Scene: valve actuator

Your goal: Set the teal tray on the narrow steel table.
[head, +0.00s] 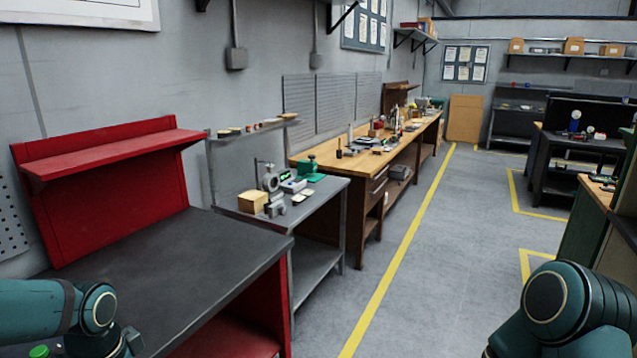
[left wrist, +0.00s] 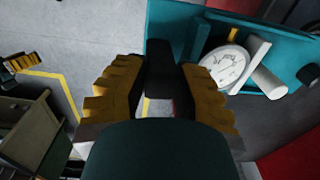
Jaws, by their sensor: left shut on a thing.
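The teal tray (left wrist: 172,18) shows in the left wrist view, with a round white-faced gauge (left wrist: 226,65) and a pale cylinder (left wrist: 268,82) in it. My left gripper (left wrist: 160,72) has its yellow fingers shut on the dark handle at the tray's side. In the head view the tray and this gripper are mostly cut off at the lower left. The narrow steel table (head: 320,198) stands in the middle, beyond the red workbench. What looks like my right gripper (left wrist: 22,63) shows at the left edge of the left wrist view, away from the tray; its finger state is unclear.
The red workbench (head: 190,255) with a dark top is near at left. Open floor (head: 430,280) lies to the right.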

